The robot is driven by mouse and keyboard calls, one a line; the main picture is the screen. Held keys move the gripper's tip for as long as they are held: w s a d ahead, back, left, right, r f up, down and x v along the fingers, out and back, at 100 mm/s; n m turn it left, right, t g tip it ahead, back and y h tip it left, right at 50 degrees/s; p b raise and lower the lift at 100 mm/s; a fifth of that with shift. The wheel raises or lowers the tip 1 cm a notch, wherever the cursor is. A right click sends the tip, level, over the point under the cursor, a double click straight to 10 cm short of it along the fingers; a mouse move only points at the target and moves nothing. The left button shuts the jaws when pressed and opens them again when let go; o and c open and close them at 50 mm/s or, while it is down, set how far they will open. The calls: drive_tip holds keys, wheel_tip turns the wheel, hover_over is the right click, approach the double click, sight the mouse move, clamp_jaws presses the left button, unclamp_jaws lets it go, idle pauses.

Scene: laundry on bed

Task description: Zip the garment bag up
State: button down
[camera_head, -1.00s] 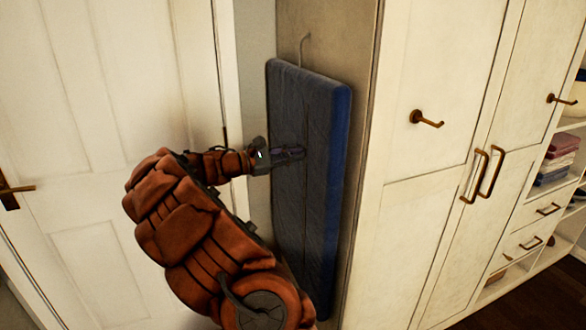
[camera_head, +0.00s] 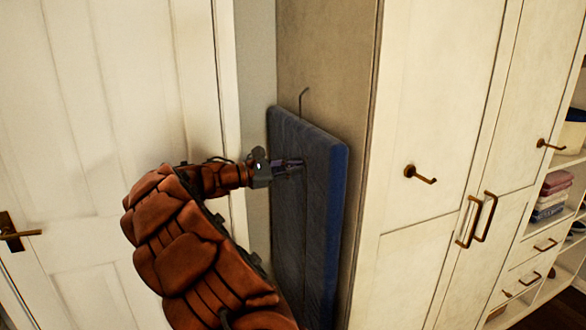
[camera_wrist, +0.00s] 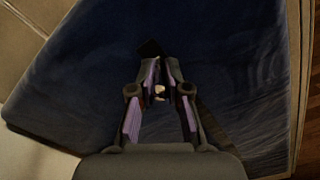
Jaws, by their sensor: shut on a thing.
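The dark blue garment bag (camera_head: 318,215) hangs upright from a thin hook (camera_head: 303,98) on the grey-beige side panel of the wardrobe. A faint line, apparently the zip, runs down its front. My gripper (camera_head: 297,165) is at the bag's front face, in its upper part, below the top edge. In the wrist view the bag (camera_wrist: 235,60) fills most of the picture. There my gripper (camera_wrist: 159,90) is shut on a small pale piece, apparently the zip pull (camera_wrist: 160,93). The zip's teeth are too dark to make out.
A cream wardrobe (camera_head: 410,130) with brass knobs and handles stands right of the bag. A white panelled door (camera_head: 95,120) with a brass handle is on the left. Open shelves (camera_head: 555,215) with folded clothes are at the far right.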

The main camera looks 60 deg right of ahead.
drive_tip(key=c, duration=1.2)
unclamp_jaws()
drive_tip(key=shift+s+r, duration=0.1)
drive_tip(key=shift+r, duration=0.05)
drive_tip(key=v, duration=1.2)
